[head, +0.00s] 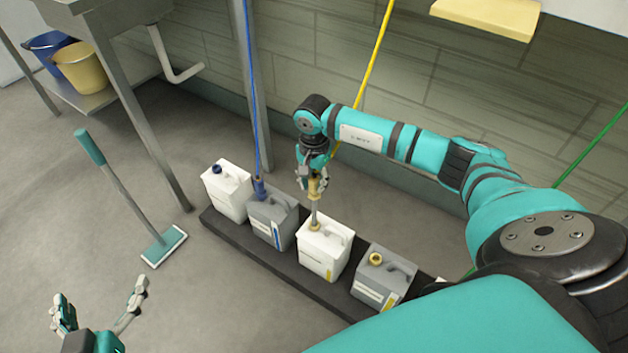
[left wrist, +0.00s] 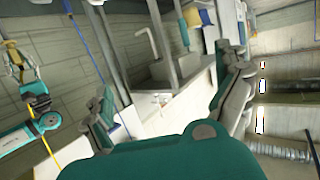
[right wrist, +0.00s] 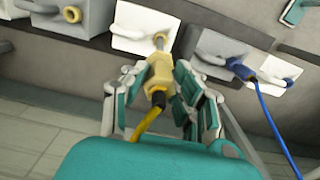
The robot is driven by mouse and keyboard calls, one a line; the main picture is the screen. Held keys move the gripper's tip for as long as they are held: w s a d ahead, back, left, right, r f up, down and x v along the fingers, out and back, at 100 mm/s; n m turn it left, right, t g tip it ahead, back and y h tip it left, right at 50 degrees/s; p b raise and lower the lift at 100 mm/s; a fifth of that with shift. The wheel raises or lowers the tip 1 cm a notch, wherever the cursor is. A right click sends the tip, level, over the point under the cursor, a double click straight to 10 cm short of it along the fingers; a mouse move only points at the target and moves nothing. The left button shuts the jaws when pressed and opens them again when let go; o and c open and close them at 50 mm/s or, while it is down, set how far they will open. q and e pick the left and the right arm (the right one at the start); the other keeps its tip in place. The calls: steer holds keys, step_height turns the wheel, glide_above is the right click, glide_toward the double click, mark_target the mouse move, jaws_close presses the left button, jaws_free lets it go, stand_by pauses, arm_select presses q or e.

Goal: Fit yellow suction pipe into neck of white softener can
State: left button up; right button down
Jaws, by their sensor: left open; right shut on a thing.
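The yellow suction pipe shows as a yellow fitting (head: 316,187) with a thin lance below it and a yellow hose (head: 372,57) rising behind. My right gripper (head: 312,182) is shut on the yellow fitting, which also shows in the right wrist view (right wrist: 158,72). The white softener can (head: 324,250) with a yellow neck (head: 314,222) stands directly below. The lance's lower end reaches the neck in the head view; how deep it sits inside is hidden. In the right wrist view the lance meets the white can (right wrist: 142,28). My left gripper (head: 100,305) is open and empty, away from the cans.
A dark plinth (head: 290,279) carries the cans in a row. A grey can (head: 268,216) with a blue pipe stands left of the white can, a grey can with a yellow neck (head: 383,278) right. Another white can (head: 226,192) and a squeegee (head: 163,246) are further left.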

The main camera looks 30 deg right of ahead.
mark_target(314, 190)
steer(key=shift+f+b, duration=0.3)
steer(key=shift+f, duration=0.15)
steer(key=shift+f+b, duration=0.3)
steer(key=shift+f, duration=0.05)
arm_select(q)
steer(key=r+t, duration=0.1)
steer(key=w+r+t, duration=0.1)
steer(key=r, duration=0.1)
steer(key=d+r+t+h, duration=0.1)
steer(key=r, duration=0.1)
steer(key=shift+w+r+t, duration=0.15)
steer(key=shift+t, duration=0.15)
stand_by(0.5)
steer(key=shift+d+r+t+h, duration=0.15)
steer(key=shift+r+t+h, duration=0.2)
steer(key=shift+r, duration=0.35)
arm_select(e)
steer(key=shift+f, duration=0.3)
steer(key=shift+f+b, duration=0.15)
steer(key=shift+b, duration=0.2)
arm_select(q)
steer(key=shift+d+r+t, duration=0.1)
steer(key=shift+r+t, duration=0.35)
steer(key=shift+r, duration=0.2)
steer(key=shift+r, duration=0.15)
arm_select(e)
steer(key=shift+f, duration=0.1)
